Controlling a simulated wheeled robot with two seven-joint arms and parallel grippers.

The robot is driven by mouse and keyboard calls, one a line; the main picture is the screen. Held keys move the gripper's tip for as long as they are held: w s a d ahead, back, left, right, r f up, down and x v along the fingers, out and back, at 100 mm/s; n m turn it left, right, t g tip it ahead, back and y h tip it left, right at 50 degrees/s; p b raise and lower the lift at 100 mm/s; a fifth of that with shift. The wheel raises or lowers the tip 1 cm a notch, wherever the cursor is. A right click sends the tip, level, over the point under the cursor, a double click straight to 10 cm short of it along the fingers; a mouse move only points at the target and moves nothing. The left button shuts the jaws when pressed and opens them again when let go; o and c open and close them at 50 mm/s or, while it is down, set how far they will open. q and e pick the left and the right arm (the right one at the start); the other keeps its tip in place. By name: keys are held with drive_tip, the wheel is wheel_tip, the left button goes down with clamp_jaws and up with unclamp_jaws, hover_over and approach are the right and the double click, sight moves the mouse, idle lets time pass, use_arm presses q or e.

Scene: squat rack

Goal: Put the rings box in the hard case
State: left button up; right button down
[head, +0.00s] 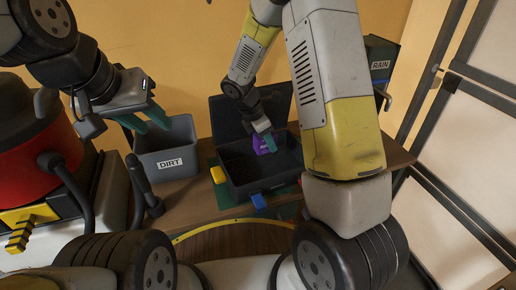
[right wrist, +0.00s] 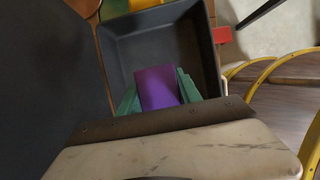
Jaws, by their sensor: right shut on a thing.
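The rings box is a purple box (head: 266,144), held over or inside the open hard case; its exact height is unclear. In the right wrist view the purple box (right wrist: 158,88) sits between green fingertips, with the case's dark interior (right wrist: 135,48) around and beyond it. The hard case (head: 270,185) is dark, with its lid raised at the back. My right gripper (head: 263,127) is shut on the purple box. My left gripper (head: 146,118) has its green fingers apart and empty, above the grey bin at the left.
A grey bin labelled DIRT (head: 180,134) stands left of the case. A dark box labelled RAIN (head: 381,53) stands at the back right. A yellow block (head: 217,168) and a blue block (head: 258,201) lie close to the case. A red vacuum-like machine (head: 35,150) is at far left.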

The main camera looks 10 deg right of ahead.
sight(255, 140)
wheel_tip(255, 140, down, 10)
drive_tip(key=shift+w+r, duration=0.1)
idle(0.4)
drive_tip(key=shift+f, duration=0.2)
drive_tip(key=c, duration=0.8)
unclamp_jaws()
drive_tip(key=v, duration=1.2)
drive_tip(key=shift+r, duration=0.2)
drive_tip(key=s+d+r+m+t+y, duration=0.1)
drive_tip(key=s+d+r+m+y, duration=0.1)
drive_tip(key=s+r+m, duration=0.5)
drive_tip(key=s+d+r+m+t+y, duration=0.2)
drive_tip(key=s+r+m, duration=0.5)
drive_tip(key=r, duration=0.1)
drive_tip(key=s+d+r+m+t+y, duration=0.2)
drive_tip(key=s+r+m, duration=0.4)
drive_tip(key=s+r, duration=0.1)
drive_tip(key=shift+s+r+m, duration=0.3)
drive_tip(key=shift+r+m, duration=0.1)
drive_tip(key=shift+r, duration=0.4)
